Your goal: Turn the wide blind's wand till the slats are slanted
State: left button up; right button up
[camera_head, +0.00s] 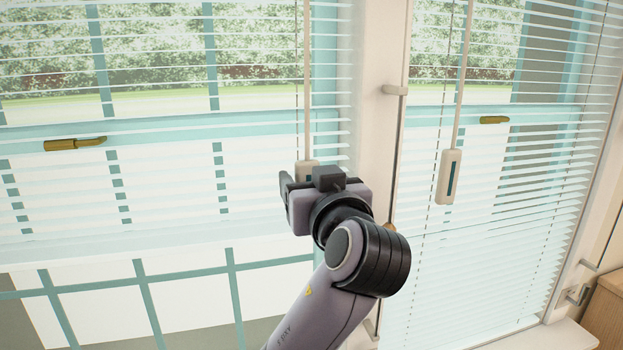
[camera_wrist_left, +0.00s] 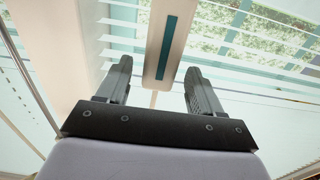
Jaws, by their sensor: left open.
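The wide blind (camera_head: 250,130) fills the left of the head view. Its slats look close to level, and the window and greenery show between them. Its pale wand (camera_head: 307,85) hangs near the blind's right edge and ends in a handle (camera_head: 307,168), mostly hidden behind my left gripper (camera_head: 304,180). In the left wrist view the handle, with a teal stripe (camera_wrist_left: 168,47), stands between the two open fingers of my left gripper (camera_wrist_left: 158,72). Gaps show on both sides; I cannot tell how deep it sits. My right gripper is out of view.
A narrower blind (camera_head: 500,210) hangs to the right with its own wand handle (camera_head: 448,177). A pale post (camera_head: 378,50) separates the two. Brass window handles (camera_head: 75,144) show behind the slats. A wooden cabinet (camera_head: 606,312) stands at lower right.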

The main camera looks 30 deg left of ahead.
pick_arm(q)
jog(key=shift+c, duration=0.3)
jog(key=c, duration=1)
jog(key=shift+w+d+f+g, duration=0.1)
jog(key=shift+g, duration=0.2)
jog(key=shift+w+d+n+g+y+b, duration=0.1)
jog(key=shift+w+n+g+y+b, duration=0.1)
jog(key=shift+n+g+y+b, duration=0.85)
jog(key=shift+w+d+n+g+y+b, duration=0.15)
jog(key=shift+n+g+y+b, duration=0.15)
jog(key=shift+n+g, duration=1.3)
jog(key=shift+w+n+g+y+b, duration=0.2)
jog(key=shift+n+g+y+b, duration=0.5)
jog(key=shift+g, duration=1.25)
jog(key=o, duration=1.1)
jog(key=shift+c, duration=0.2)
